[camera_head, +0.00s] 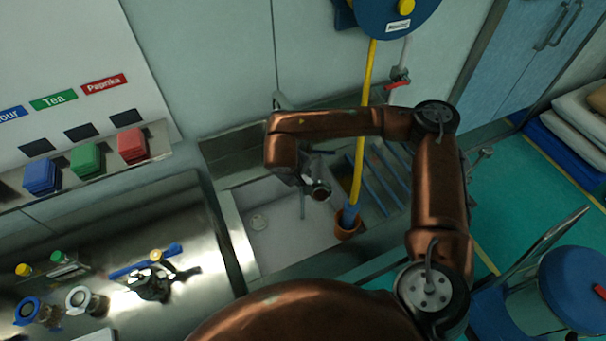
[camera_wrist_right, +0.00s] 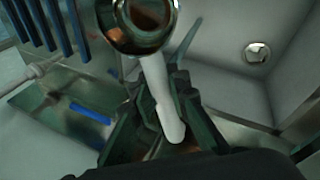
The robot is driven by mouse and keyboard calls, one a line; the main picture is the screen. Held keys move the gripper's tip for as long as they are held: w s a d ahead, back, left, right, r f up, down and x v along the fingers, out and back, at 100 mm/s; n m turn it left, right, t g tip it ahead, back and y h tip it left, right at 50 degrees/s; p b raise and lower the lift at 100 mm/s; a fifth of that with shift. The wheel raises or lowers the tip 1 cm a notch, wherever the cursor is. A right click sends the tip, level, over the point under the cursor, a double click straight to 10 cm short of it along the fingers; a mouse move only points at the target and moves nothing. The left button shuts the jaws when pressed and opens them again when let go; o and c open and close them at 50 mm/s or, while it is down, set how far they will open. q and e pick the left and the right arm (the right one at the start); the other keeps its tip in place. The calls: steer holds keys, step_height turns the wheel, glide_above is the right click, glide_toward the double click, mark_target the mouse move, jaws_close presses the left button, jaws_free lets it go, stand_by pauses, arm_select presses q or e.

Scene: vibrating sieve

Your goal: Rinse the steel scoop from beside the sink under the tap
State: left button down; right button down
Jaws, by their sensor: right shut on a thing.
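The steel scoop (camera_wrist_right: 160,85) is in my right gripper; in the right wrist view its round bowl is at the top and its pale handle runs down between the dark fingers. My right gripper (camera_wrist_right: 162,128) is shut on that handle. In the head view my right gripper (camera_head: 305,182) hangs over the sink (camera_head: 285,240), with the small scoop bowl (camera_head: 320,192) beside it. The tap (camera_head: 278,100) shows behind my right arm and is partly hidden by it. I cannot make out any running water. My left gripper is not in view.
A yellow hose (camera_head: 371,75) hangs from a blue reel into a brown holder (camera_head: 347,231) at the basin's right. A blue-barred rack (camera_head: 380,180) lies beyond it. The steel counter (camera_head: 190,230) at left holds small jars and a dark tool (camera_head: 150,284). The basin floor around the drain (camera_head: 258,222) is clear.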

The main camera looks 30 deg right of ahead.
steer(key=s+a+r, duration=0.2)
steer(key=s+a, duration=0.8)
steer(key=s, duration=0.1)
steer(key=shift+a+p, duration=0.15)
steer(key=shift+p, duration=0.3)
stand_by(0.7)
steer(key=d+m, duration=0.1)
steer(key=d+m+g, duration=0.1)
steer(key=w+d+m, duration=0.1)
steer(key=d+m, duration=0.1)
steer(key=shift+f+g+h, duration=0.3)
steer(key=shift+f, duration=0.05)
steer(key=shift+s, duration=0.1)
stand_by(0.3)
